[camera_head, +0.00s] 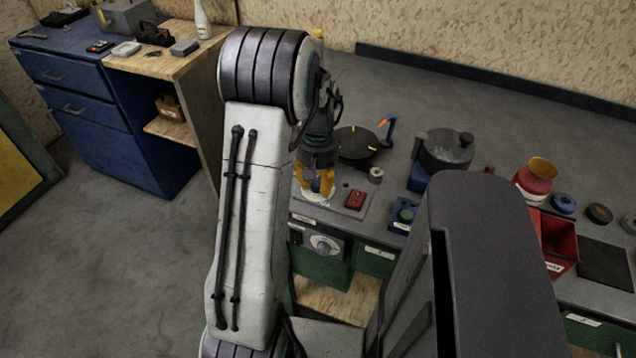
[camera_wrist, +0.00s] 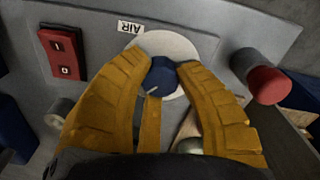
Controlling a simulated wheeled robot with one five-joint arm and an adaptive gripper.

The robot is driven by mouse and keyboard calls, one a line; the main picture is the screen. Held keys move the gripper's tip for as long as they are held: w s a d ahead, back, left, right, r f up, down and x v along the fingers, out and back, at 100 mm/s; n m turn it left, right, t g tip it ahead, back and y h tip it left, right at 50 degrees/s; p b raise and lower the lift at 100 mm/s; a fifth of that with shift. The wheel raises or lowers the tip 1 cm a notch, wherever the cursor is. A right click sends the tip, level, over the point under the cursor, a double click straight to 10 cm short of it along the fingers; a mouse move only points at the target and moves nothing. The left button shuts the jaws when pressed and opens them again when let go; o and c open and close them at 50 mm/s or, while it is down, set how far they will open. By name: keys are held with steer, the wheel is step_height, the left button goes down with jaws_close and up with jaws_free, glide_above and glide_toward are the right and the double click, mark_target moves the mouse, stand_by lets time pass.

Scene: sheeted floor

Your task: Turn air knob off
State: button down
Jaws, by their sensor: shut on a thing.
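The blue air knob (camera_wrist: 161,76) sits on a round white disc (camera_wrist: 180,48) on a grey panel, beside a label (camera_wrist: 130,27) reading AIR. A pale pointer mark shows on the knob's lower left in the wrist view. My gripper (camera_wrist: 163,72) has yellow fingers that are shut on the knob from both sides. In the head view my gripper (camera_head: 316,184) points down at the panel on the bench top, and the white disc (camera_head: 318,198) shows under it. The knob is mostly hidden there by the fingers.
A red switch marked I and 0 (camera_wrist: 62,54) is left of the knob in the wrist view, and a red-capped cylinder (camera_wrist: 267,84) is to the right. A black pan (camera_head: 358,143), a pot (camera_head: 446,150) and a red bin (camera_head: 556,240) stand on the bench.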

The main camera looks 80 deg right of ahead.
mark_target(318, 182)
steer(key=n, duration=0.4)
steer(key=shift+a+f+n+b, duration=0.1)
steer(key=shift+a+n+b, duration=0.05)
steer(key=shift+n+b, duration=0.15)
steer(key=shift+n, duration=1.9)
steer(key=c, duration=0.9)
jaws_free()
steer(key=shift+o, duration=0.2)
steer(key=shift+r, duration=0.2)
step_height(318, 182, up, 12)
steer(key=shift+f, duration=0.15)
